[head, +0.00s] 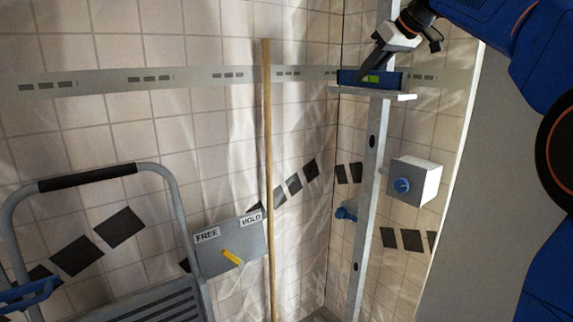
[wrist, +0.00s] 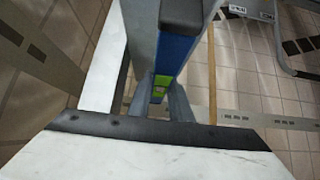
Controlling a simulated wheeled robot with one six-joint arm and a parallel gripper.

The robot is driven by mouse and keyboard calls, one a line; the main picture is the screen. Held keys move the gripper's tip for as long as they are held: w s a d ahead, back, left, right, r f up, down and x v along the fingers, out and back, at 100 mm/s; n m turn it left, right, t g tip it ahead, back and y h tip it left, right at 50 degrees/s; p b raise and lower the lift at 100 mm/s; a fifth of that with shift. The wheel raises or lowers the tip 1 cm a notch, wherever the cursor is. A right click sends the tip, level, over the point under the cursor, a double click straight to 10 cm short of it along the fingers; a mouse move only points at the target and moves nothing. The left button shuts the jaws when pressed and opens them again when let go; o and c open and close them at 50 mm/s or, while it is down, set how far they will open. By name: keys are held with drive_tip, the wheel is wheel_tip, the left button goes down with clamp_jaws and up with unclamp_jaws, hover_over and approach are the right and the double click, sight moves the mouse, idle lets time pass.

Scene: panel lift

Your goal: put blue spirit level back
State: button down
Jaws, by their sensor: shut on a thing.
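The blue spirit level (head: 347,76) with a green vial is in the upper right of the head view. It lies about level along a small pale ledge (head: 401,96) on an upright metal post (head: 371,150). My gripper (head: 375,74) comes down from above and is shut on the level's middle. In the wrist view the blue level (wrist: 173,55) and its green vial show between the grey fingers of my gripper (wrist: 161,92). I cannot tell whether the level's underside touches the ledge.
A pale box with a blue knob (head: 403,185) is right of the post. A blue clamp-like part (head: 346,212) is lower on the post. A wooden pole (head: 267,150) stands left of it. A grey panel with a yellow lever (head: 232,257) and a stepladder (head: 108,172) are further left.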

drive_tip(key=shift+v, duration=2.45)
